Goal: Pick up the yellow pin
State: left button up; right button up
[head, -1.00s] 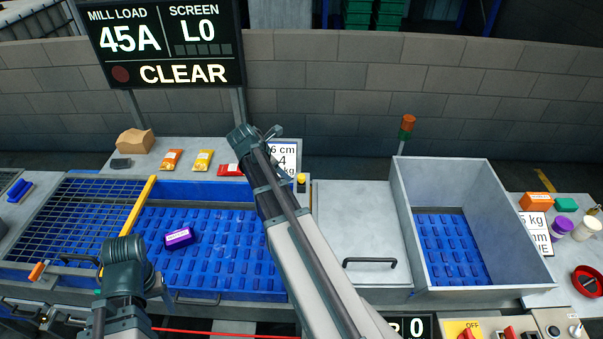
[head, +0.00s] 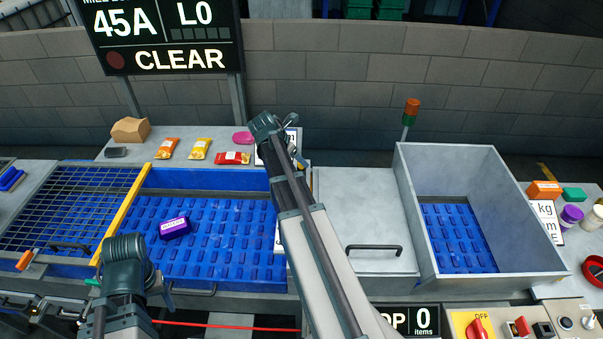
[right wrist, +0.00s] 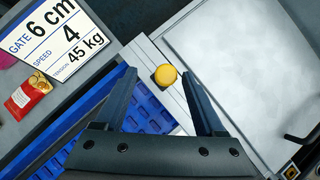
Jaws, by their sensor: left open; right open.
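The yellow pin (right wrist: 165,75) shows its round top in the right wrist view, on a pale metal strip beside the blue belt. My right gripper (right wrist: 158,82) is open, with its two dark fingers on either side of the pin in that picture. I cannot tell how far above the pin the fingertips are. In the head view my right arm covers the pin. My left gripper (head: 160,288) is low at the left in the head view, by the front edge of the blue belt, mostly hidden by its wrist. It is open.
A purple packet (head: 175,228) lies on the blue belt (head: 215,260). A yellow bar (head: 124,217) borders the grid on the left. A grey lid (head: 355,205) and a metal hopper (head: 490,215) are right of my right arm. A sign (right wrist: 62,35) stands near the pin.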

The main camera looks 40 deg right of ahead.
jog(key=shift+d+f, duration=0.2)
jog(key=shift+f, duration=0.05)
jog(key=b+x, duration=0.4)
jog(key=x, duration=0.1)
jog(key=shift+s+f, duration=0.15)
jog(key=shift+s, duration=0.2)
jog(key=shift+c, duration=0.4)
grip_shut()
